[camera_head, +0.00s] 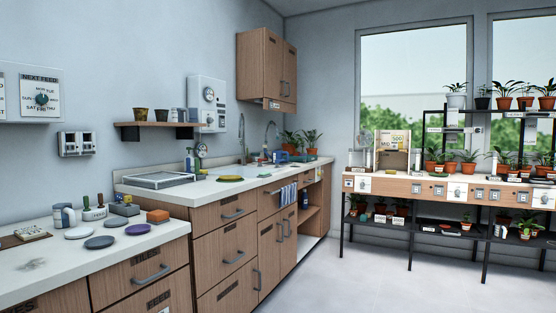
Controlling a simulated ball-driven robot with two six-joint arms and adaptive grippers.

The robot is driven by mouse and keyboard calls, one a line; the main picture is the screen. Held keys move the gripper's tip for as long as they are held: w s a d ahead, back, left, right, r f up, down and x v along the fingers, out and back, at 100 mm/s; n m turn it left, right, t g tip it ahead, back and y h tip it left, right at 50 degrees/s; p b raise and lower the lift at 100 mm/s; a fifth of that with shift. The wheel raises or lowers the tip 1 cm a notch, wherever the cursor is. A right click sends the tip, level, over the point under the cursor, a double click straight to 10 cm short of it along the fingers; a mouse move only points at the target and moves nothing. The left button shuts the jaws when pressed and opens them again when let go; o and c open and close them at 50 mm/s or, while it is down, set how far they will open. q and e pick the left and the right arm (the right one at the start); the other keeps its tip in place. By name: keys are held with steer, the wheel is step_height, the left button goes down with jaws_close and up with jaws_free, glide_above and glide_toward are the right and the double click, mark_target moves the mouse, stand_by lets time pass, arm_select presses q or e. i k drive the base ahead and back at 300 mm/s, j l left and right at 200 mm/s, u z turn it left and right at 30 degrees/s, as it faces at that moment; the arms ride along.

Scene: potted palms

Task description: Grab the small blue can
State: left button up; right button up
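No small blue can can be made out for certain at this size. Blue items (281,157) sit by the sink, too small to identify. A dark blue bottle-like thing (305,199) stands in the open cabinet below. Neither of my grippers is in view.
The near counter (40,278) holds several round discs and an orange block (158,216). A longer counter (226,191) with drawers runs along the wall. A plant bench (440,186) with pots stands at the right. The floor (350,285) between is clear.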

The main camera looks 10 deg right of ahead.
mark_target(276, 154)
steer(key=i+l+z, duration=0.2)
steer(key=i+z, duration=0.15)
steer(key=i, duration=0.2)
steer(key=i+l+z, duration=0.3)
steer(key=i, duration=0.85)
steer(key=i+j+z, duration=0.1)
steer(key=i+z, duration=0.25)
steer(key=i, duration=0.85)
steer(key=i+u, duration=0.15)
steer(key=i, duration=0.45)
steer(key=i+l+u, duration=0.1)
steer(key=i, duration=0.5)
steer(key=i+l+u, duration=0.15)
steer(key=i, duration=0.4)
